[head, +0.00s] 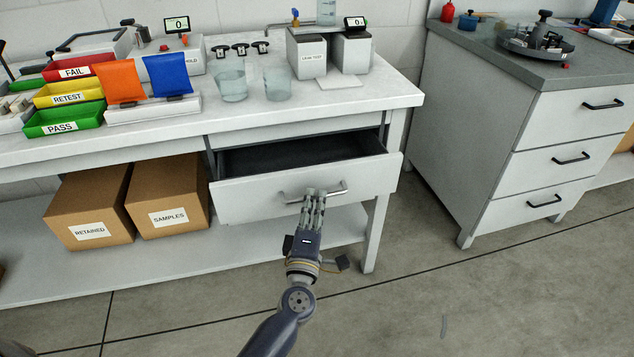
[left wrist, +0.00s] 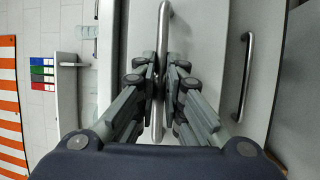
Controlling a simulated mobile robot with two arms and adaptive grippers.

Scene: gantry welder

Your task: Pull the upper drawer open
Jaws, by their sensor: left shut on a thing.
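The upper drawer (head: 250,198) is a white-fronted drawer under the bench, and it stands partly open with its dark inside showing behind the front. Its bar handle (head: 338,190) is on the front face. My left gripper (head: 314,194) reaches up from below and is shut on this handle near its middle. In the left wrist view the fingers (left wrist: 161,68) lie on both sides of the silver bar (left wrist: 165,14). A second bar handle (left wrist: 245,75) shows to the right there, apart from the fingers. My right gripper is not in view.
The bench top (head: 330,105) holds two beakers, trays and a leak test unit (head: 308,57). Cardboard boxes (head: 168,195) sit on the shelf left of the drawer. A bench leg (head: 375,235) and a grey cabinet (head: 465,130) stand to the right.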

